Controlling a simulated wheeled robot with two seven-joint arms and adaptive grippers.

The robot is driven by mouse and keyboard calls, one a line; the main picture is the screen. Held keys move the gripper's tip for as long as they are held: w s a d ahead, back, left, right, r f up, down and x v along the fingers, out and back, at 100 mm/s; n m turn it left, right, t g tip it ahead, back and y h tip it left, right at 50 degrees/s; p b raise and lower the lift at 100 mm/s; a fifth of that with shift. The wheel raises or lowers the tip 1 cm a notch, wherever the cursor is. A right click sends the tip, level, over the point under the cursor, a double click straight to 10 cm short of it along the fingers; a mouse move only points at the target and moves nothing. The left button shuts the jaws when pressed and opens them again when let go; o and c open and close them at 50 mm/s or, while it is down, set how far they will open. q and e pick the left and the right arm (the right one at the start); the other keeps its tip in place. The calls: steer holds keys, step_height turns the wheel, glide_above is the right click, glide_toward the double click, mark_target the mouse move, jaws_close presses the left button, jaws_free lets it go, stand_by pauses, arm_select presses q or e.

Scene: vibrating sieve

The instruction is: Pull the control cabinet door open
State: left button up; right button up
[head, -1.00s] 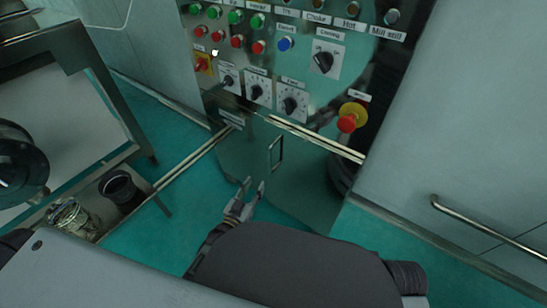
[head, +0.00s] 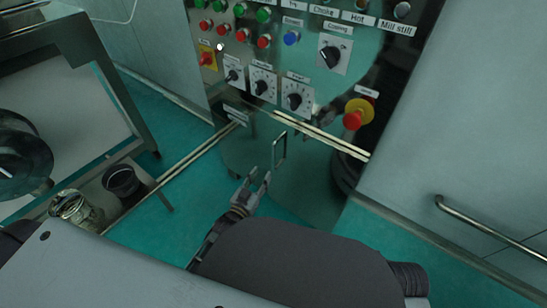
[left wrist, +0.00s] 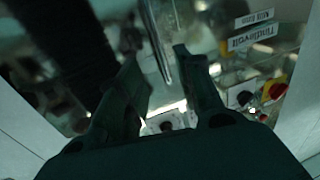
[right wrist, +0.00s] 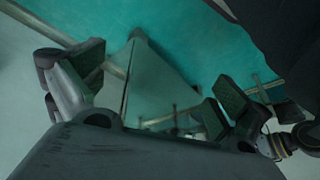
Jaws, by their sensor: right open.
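The control cabinet door (head: 310,182) is a shiny, mirror-like panel below the row of controls in the head view, and it looks closed. Its upright metal handle (head: 279,150) is a slim loop; a bar of it also shows in the left wrist view (left wrist: 157,40). My left gripper (head: 260,172) is just below the handle in the head view. In the left wrist view its two fingers (left wrist: 155,58) are apart, with the handle bar ahead between their tips; I see no grip on it. My right gripper (right wrist: 152,80) is open and empty in its wrist view.
The control panel (head: 225,75) above the door carries buttons, knobs and a red emergency stop (head: 353,119). A wall rail (head: 490,222) is at right. Green floor is open between.

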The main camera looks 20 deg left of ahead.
mark_target(273, 158)
arm_select(q)
steer(key=shift+w+d+b, duration=0.25)
steer(key=shift+w+b, duration=0.25)
steer(key=shift+w, duration=1.15)
steer(key=shift+w+d+b, duration=0.3)
steer(key=shift+w+b, duration=0.25)
steer(key=shift+w, duration=1.15)
steer(key=shift+w+d+b, duration=0.25)
steer(key=shift+w+b, duration=0.25)
steer(key=shift+w, duration=1.6)
steer(key=shift+w+d, duration=0.1)
steer(key=shift+w, duration=0.1)
arm_select(e)
step_height(273, 158, down, 8)
steer(key=a+t+y, duration=0.1)
steer(key=a, duration=0.1)
steer(key=shift+f+m, duration=0.15)
steer(key=shift+m, duration=0.15)
arm_select(q)
steer(key=shift+c, duration=0.3)
arm_select(e)
steer(key=shift+w, duration=0.2)
arm_select(q)
jaws_close()
arm_select(e)
steer(key=shift+w+r, duration=0.3)
steer(key=shift+w, duration=0.05)
